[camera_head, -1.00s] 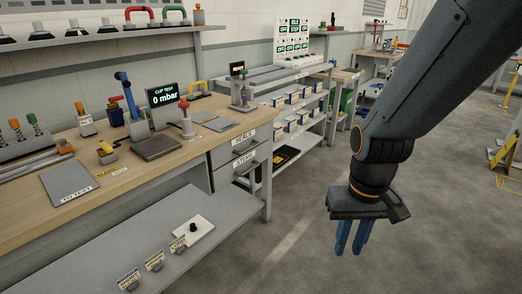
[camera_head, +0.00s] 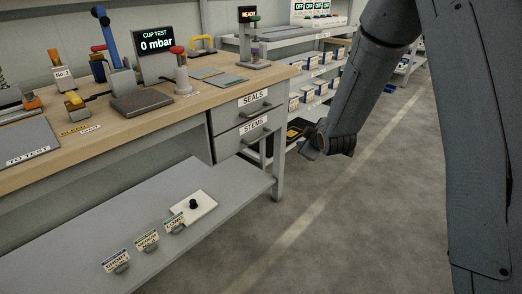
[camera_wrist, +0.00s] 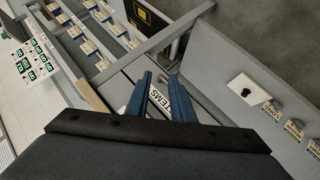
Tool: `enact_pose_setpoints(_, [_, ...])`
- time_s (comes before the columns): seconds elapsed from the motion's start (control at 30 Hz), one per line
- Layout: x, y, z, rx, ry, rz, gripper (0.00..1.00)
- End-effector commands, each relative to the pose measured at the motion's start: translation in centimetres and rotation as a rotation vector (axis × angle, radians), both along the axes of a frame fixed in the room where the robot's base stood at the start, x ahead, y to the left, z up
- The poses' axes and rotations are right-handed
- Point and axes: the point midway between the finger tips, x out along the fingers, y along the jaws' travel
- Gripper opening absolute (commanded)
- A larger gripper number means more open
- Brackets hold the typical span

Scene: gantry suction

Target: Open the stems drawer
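The stems drawer (camera_head: 228,145) is the lower grey drawer at the right end of the workbench, labelled STEMS (camera_head: 253,126). Its front looks flush with the desk unit, so it appears closed. Its bar handle (camera_head: 256,135) faces right. In the wrist view, my gripper (camera_wrist: 158,79) has its two blue fingers apart with nothing visibly held between them. They point at the drawer front, and the STEMS label (camera_wrist: 181,103) shows beside and between them. I cannot tell whether the fingers touch the handle.
The seals drawer (camera_head: 225,116) sits just above. The bench leg (camera_head: 279,168) and a lower grey shelf (camera_head: 110,235) with labelled holders are close by. A shelf rack with several blue-and-white boxes (camera_head: 312,90) stands behind. Open floor (camera_head: 340,235) lies to the right.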

Motion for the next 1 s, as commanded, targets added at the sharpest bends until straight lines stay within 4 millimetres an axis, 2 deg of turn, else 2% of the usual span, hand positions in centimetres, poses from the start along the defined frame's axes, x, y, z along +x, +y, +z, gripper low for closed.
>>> enact_pose_setpoints(0.03, [2.4, 1.6, -2.9, -0.033, -0.083, 0.061, 0.22])
enact_pose_setpoints(0.1, [5.0, 3.8, -4.7, -0.083, -0.214, 0.143, 0.22])
enact_pose_setpoints(0.2, [7.7, 6.7, -7.1, -0.153, -0.406, 0.239, 0.22])
enact_pose_setpoints(0.3, [9.2, 9.2, -9.1, -0.213, -0.580, 0.307, 0.22])
enact_pose_setpoints(0.4, [9.8, 11.0, -10.6, -0.259, -0.722, 0.345, 0.22])
enact_pose_setpoints(0.57, [9.8, 12.5, -11.8, -0.303, -0.861, 0.372, 0.22])
enact_pose_setpoints(0.73, [10.3, 13.3, -11.7, -0.316, -0.905, 0.376, 0.22])
enact_pose_setpoints(1.0, [13.7, 15.2, -10.9, -0.316, -0.906, 0.377, 0.22])
